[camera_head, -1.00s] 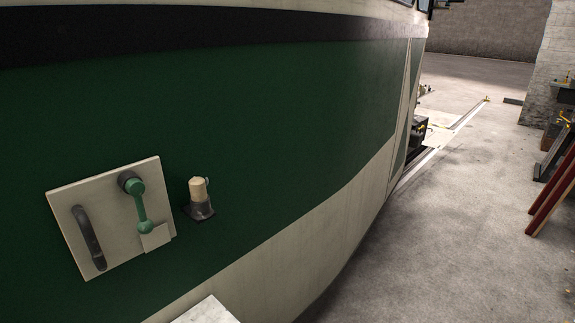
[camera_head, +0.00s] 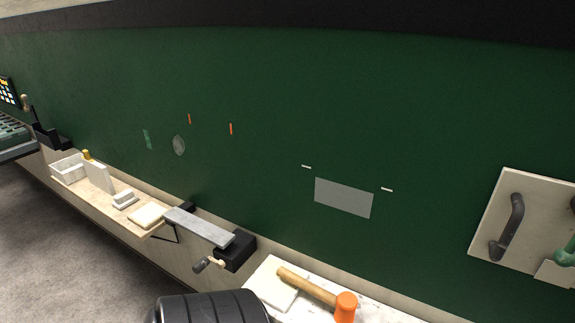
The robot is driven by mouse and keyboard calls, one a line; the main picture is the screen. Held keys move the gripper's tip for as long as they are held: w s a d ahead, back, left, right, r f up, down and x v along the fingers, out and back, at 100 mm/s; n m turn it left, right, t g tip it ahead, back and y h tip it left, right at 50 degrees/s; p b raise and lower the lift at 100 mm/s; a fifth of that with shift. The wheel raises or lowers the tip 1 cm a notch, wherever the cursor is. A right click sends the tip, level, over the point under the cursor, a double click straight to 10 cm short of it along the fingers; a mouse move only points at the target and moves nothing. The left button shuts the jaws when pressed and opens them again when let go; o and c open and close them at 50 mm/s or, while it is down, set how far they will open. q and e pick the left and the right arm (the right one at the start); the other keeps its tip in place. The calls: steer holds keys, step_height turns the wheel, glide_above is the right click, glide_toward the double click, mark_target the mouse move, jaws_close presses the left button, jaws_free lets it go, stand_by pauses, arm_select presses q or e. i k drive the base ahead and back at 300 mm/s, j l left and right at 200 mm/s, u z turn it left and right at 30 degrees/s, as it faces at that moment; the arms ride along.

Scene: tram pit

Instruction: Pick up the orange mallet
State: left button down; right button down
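The orange mallet (camera_head: 345,307) lies on a white-topped shelf (camera_head: 375,311) against the green wall, at the bottom of the head view. Its orange head is at the right and partly cut off by the lower picture edge. Its wooden handle points up and left, and its end lies over a pale flat pad or cloth (camera_head: 272,284). Neither of my grippers is in view.
A black ribbed rounded thing (camera_head: 208,309) stands in front of the shelf. Left of the shelf are a grey vise-like bar (camera_head: 200,227) and a wooden shelf with a white bin (camera_head: 68,169) and blocks. A handled panel (camera_head: 530,205) is at the right.

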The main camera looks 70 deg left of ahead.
mark_target(346, 304)
steer(key=k+l+u, duration=0.1)
steer(key=u, duration=1.6)
